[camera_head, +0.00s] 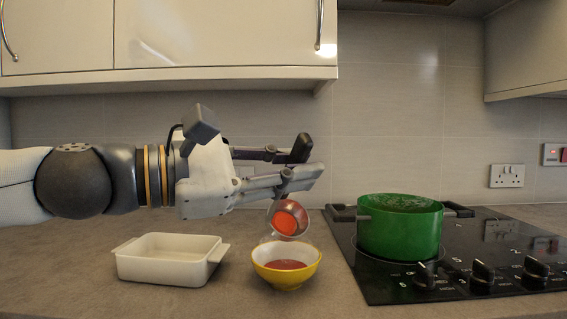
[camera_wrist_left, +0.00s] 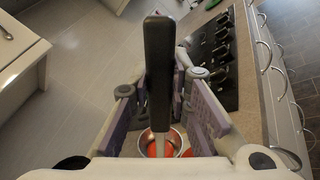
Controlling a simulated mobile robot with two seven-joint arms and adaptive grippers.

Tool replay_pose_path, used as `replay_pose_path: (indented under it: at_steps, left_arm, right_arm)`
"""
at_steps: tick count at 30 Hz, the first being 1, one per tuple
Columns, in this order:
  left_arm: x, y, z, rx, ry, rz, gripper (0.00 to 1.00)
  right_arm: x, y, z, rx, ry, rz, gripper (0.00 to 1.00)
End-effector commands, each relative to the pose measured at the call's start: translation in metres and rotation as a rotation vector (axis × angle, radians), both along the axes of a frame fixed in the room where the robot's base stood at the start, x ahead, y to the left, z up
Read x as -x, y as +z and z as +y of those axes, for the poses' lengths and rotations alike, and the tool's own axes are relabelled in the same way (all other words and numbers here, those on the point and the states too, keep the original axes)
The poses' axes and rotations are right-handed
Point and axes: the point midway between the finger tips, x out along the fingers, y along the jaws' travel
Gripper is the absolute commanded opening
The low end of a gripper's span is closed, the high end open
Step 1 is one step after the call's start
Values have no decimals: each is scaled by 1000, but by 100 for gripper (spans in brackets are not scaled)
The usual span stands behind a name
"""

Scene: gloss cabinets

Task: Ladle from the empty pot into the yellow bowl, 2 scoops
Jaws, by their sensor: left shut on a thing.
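My left gripper (camera_head: 293,168) is shut on the black handle of the ladle and holds it above the yellow bowl. The ladle's metal head (camera_head: 288,219) is tipped on its side just over the bowl's back rim, with red-orange colour inside it. The ladle's dark handle (camera_wrist_left: 159,70) stands between the fingers in the left wrist view. The yellow bowl (camera_head: 304,273) stands on the counter, white inside with red content at its bottom. The green pot (camera_head: 400,236) stands on the hob to the right; its contents are not clear. My right gripper is out of view.
A white rectangular dish (camera_head: 167,270) stands on the counter left of the bowl. The black hob (camera_head: 465,255) with several knobs is at right. Wall cabinets (camera_head: 225,35) hang above the arm. The counter at front left is clear.

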Motion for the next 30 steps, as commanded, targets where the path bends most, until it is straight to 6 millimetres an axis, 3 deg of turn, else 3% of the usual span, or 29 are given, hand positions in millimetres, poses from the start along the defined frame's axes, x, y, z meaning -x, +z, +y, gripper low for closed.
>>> replay_pose_path:
  at_steps: [19,30]
  left_arm:
    - [30,-59,-15,-190,0,-377,0]
    - [36,-67,-18,-230,1,-460,0]
  right_arm:
    - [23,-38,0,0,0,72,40]
    - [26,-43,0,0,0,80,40]
